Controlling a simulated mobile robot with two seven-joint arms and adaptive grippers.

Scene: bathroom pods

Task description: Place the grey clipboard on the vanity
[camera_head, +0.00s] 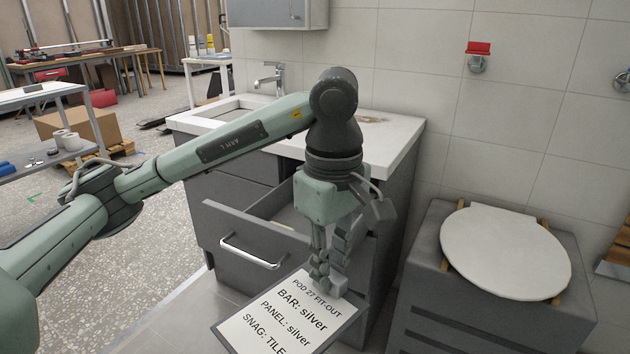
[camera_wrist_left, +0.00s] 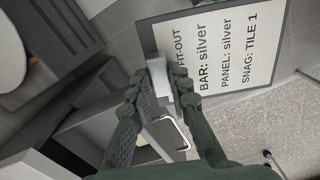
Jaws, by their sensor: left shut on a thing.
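The grey clipboard (camera_head: 290,322) carries a white sheet reading "POD 27 FIT-OUT, BAR: silver, PANEL: silver, SNAG: TILE". My left gripper (camera_head: 332,280) is shut on its top edge, and the board hangs tilted in front of the vanity. In the left wrist view the clipboard (camera_wrist_left: 235,55) shows beyond the fingertips, with its clip between them. The vanity (camera_head: 397,140) has a white top with a basin and tap, and grey fronts below. My left arm crosses in front of it and hides part of the top. My right gripper is not in view.
A vanity drawer (camera_head: 222,222) with a silver handle stands open. A grey toilet unit with a white lid (camera_head: 505,250) is at the right. A brownish mark or small item (camera_head: 370,120) is on the vanity top's back. Workbenches and a cardboard box (camera_head: 88,125) stand at the left.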

